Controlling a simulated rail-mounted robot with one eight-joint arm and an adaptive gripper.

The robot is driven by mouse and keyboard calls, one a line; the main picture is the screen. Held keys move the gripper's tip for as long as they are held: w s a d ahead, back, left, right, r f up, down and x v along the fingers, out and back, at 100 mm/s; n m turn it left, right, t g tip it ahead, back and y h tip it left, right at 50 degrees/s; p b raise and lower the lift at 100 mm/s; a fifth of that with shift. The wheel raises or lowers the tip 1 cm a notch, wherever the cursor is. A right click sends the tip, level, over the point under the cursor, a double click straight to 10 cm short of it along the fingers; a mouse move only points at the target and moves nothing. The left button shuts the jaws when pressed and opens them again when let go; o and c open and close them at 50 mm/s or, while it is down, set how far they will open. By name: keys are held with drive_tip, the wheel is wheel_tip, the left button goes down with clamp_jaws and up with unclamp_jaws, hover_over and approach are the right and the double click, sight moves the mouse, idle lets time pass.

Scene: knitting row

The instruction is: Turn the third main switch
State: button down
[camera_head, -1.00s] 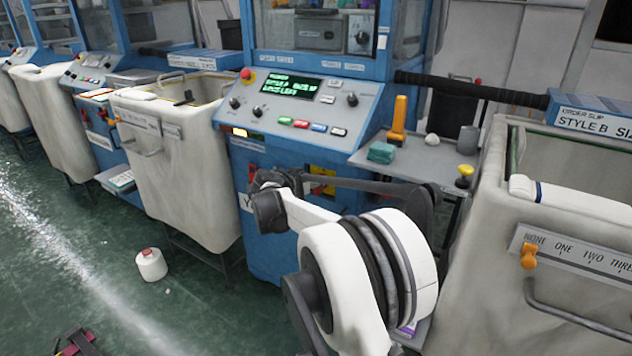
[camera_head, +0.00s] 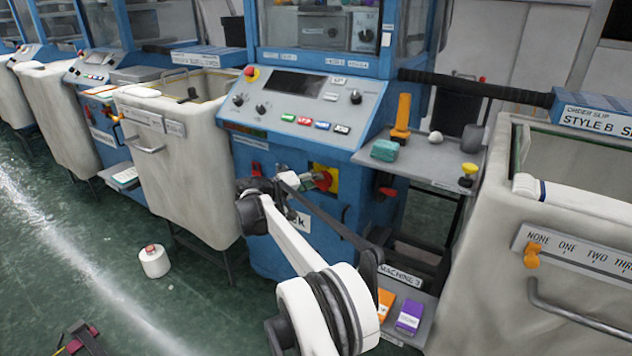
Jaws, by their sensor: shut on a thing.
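The third machine's main switch is a red knob (camera_head: 324,181) on a yellow plate (camera_head: 332,172), low on the blue machine's front (camera_head: 350,211). My gripper (camera_head: 314,182) is at the knob and shut on it; the wrist hides part of the machine's front. The machine's display (camera_head: 298,84) is dark. A label reading "MACHINE 3" (camera_head: 400,275) sits on a low shelf to the right of my arm.
Pale bins stand left (camera_head: 195,190) and right (camera_head: 480,290). A yarn cone (camera_head: 154,262) is on the floor.

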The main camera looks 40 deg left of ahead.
drive_tip(key=n, duration=0.1)
drive_tip(key=n+t+b, duration=0.1)
drive_tip(key=n, duration=0.1)
drive_tip(key=shift+a+f+h+b, duration=0.1)
drive_tip(key=shift+f+h+b, duration=0.2)
drive_tip(key=shift+f+h, duration=0.1)
drive_tip(key=shift+n+t+b, duration=0.4)
drive_tip(key=shift+n+b, duration=0.05)
drive_tip(key=shift+n, duration=0.35)
drive_tip(key=c, duration=1.7)
unclamp_jaws()
drive_tip(key=shift+s, duration=0.15)
drive_tip(key=v, duration=1.1)
drive_tip(key=shift+s+a+f, duration=0.1)
drive_tip(key=shift+s+a, duration=0.1)
drive_tip(key=shift+s, duration=0.15)
